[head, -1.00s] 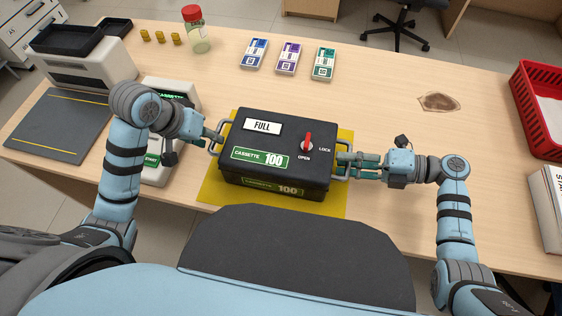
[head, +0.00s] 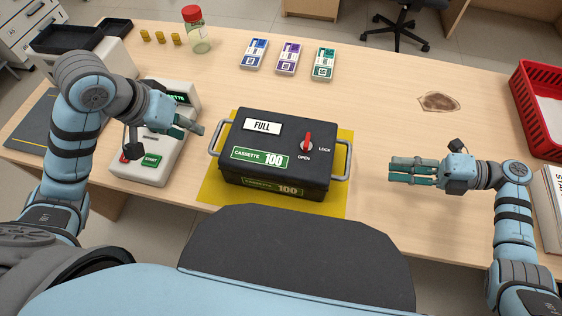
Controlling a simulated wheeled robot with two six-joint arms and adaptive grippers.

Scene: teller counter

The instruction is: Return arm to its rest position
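The black cash cassette (head: 272,175), with a FULL label and a green "CASSETTE 100" label, sits on the yellow mat (head: 216,184). My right gripper (head: 394,170) is right of the cassette, apart from the handle, fingers spread and empty.
Three banknote bundles, blue (head: 254,54), purple (head: 288,57) and green (head: 323,64), lie at the back. A red-lidded jar (head: 197,35) stands to their left. A red basket (head: 530,105) is at the right.

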